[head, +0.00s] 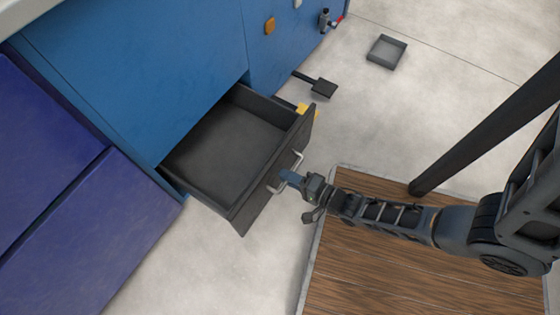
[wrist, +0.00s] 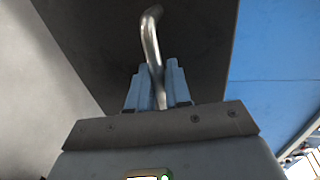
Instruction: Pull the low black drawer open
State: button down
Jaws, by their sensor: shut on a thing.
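The low black drawer (head: 225,140) stands pulled out of the blue cabinet in the head view, and its inside looks empty. Its dark front (wrist: 105,35) fills the upper middle of the wrist view. A bent silver handle (head: 297,161) is fixed to the front; it also shows in the wrist view (wrist: 151,40). My gripper (head: 286,177) is at the handle, with its blue fingers (wrist: 157,90) on either side of the bar and shut on it. The fingers hide the lower part of the handle in the wrist view.
The blue cabinet (head: 140,60) stands behind the drawer, with purple panels (head: 90,240) at left. A black dustpan-like thing (head: 322,88), a yellow piece (head: 306,109) and a grey tray (head: 386,51) lie beyond it. A wooden platform (head: 400,265) is under my arm.

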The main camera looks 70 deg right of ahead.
dwell(0.3)
jog(key=c, duration=1.3)
grip_release()
jog(key=shift+s, duration=0.1)
jog(key=shift+p+v, duration=0.75)
jog(key=shift+v, duration=3.15)
